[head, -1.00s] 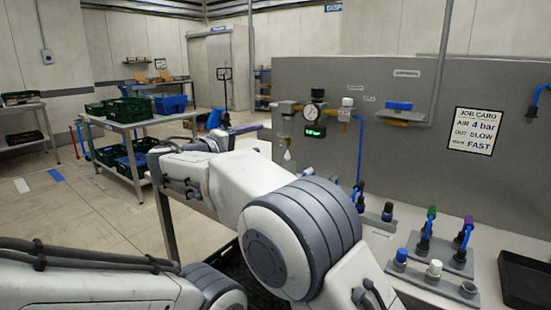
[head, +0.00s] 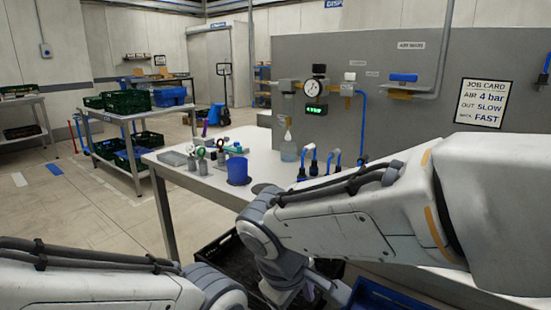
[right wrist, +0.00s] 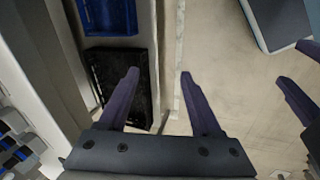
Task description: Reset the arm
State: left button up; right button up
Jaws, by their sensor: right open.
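My right arm (head: 390,205) reaches in from the right in the head view, across the front of the workbench, and bends down at its far end. Its gripper is mostly hidden there. In the right wrist view my right gripper (right wrist: 158,74) is open and empty, its two dark fingers apart over the floor beside a black crate (right wrist: 118,75). My left arm (head: 90,285) lies low along the bottom left of the head view, its gripper out of that picture. At the right edge of the wrist view, two separated dark fingers appear to be my left gripper (right wrist: 288,62).
The workbench (head: 208,180) holds a blue cup (head: 238,170), a clear bottle (head: 289,150) and small fittings. A grey panel (head: 420,125) stands behind. A blue crate (right wrist: 108,15) is near the black one. Open floor (head: 75,215) lies left.

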jog(key=s+d+f+m+g+y+b, duration=0.1)
jog(key=s+f+y, duration=0.1)
jog(key=s+f, duration=0.35)
jog(key=s+f+m+g+y+b, duration=0.1)
jog(key=s+f+g, duration=0.1)
jog(key=s, duration=0.6)
notch_tip(320, 180, up, 29)
jog(key=p, duration=2.9)
jog(key=shift+f, duration=0.15)
